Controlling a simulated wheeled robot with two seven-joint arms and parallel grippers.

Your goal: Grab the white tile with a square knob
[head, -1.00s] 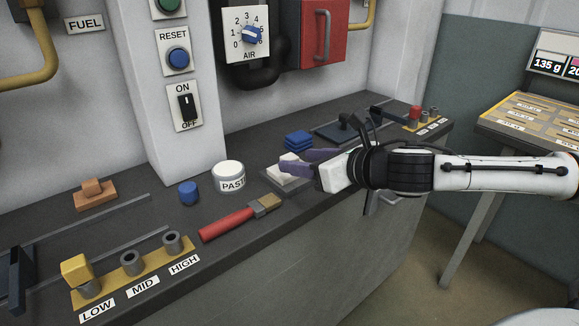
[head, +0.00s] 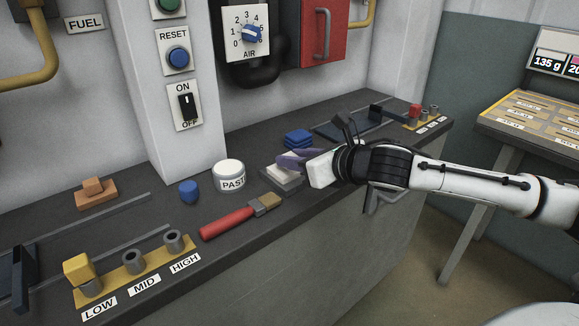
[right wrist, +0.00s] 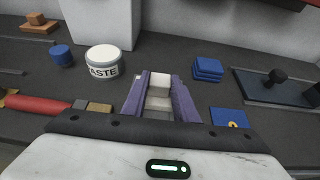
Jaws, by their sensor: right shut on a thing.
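The white tile with a square knob (head: 287,183) is at the bench's front part, right of the paste pot. In the right wrist view, its pale square knob (right wrist: 159,82) is between the purple fingers. My right gripper (head: 291,161) is shut on the knob, with a finger covering part of it in the head view. The tile looks to be at bench level; I cannot tell whether its underside touches the bench. My left gripper is not in view.
The paste pot (head: 229,177) and a red-handled brush (head: 228,223) are left of the tile. Stacked blue tiles (head: 298,140) lie behind it. A blue square piece (right wrist: 228,118) lies right of my fingers. A brown knobbed tile (head: 96,194) is far left.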

